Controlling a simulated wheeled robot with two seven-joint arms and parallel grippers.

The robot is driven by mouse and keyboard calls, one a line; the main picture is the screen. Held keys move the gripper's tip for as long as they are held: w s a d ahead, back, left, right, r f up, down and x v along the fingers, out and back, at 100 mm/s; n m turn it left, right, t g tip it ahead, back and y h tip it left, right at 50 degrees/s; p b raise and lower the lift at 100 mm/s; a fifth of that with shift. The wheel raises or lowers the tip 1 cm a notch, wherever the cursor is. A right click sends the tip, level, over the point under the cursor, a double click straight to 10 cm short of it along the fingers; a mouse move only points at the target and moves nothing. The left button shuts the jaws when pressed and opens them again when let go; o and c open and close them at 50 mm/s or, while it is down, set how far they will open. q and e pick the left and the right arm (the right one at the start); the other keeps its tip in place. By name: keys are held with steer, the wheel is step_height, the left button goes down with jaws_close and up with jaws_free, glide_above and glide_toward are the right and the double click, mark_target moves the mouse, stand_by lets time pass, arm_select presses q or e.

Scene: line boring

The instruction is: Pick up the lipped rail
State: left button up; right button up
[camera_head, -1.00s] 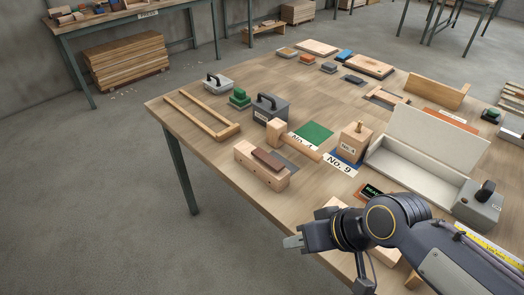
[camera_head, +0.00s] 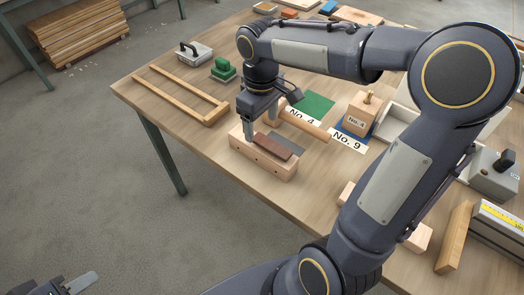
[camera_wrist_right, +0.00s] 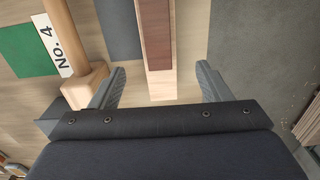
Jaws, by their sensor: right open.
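The likely lipped rail is a pale wooden bar (camera_head: 262,163) with holes in its side and a red-brown strip (camera_head: 272,146) along its top. It lies near the table's left front edge. My right gripper (camera_head: 262,118) points down just above its far end, open and empty. In the right wrist view the rail (camera_wrist_right: 160,84) runs between the two spread fingers (camera_wrist_right: 162,88), with a gap on each side; contact is not visible. My left gripper (camera_head: 76,284) is at the bottom left, off the table; its jaw state is unclear.
A wooden mallet (camera_head: 306,125) lies close beside the rail; its head is beside one finger in the wrist view (camera_wrist_right: 86,88). A wooden frame (camera_head: 190,100) lies to the left.

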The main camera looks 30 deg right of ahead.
mark_target(262, 139)
step_height(262, 139, down, 8)
steer(key=shift+s+d+r, duration=0.1)
steer(key=shift+r, duration=0.2)
steer(key=c, duration=1.3)
steer(key=shift+r, duration=0.6)
step_height(262, 139, up, 2)
steer(key=shift+r, duration=0.15)
steer(key=s+r, duration=0.3)
steer(key=s, duration=0.1)
steer(key=s+r, duration=0.3)
steer(key=s, duration=0.2)
steer(key=s+a+r, duration=0.1)
steer(key=s+r, duration=0.2)
steer(key=s, duration=0.2)
steer(key=shift+r+b, duration=0.2)
steer(key=shift+b, duration=0.1)
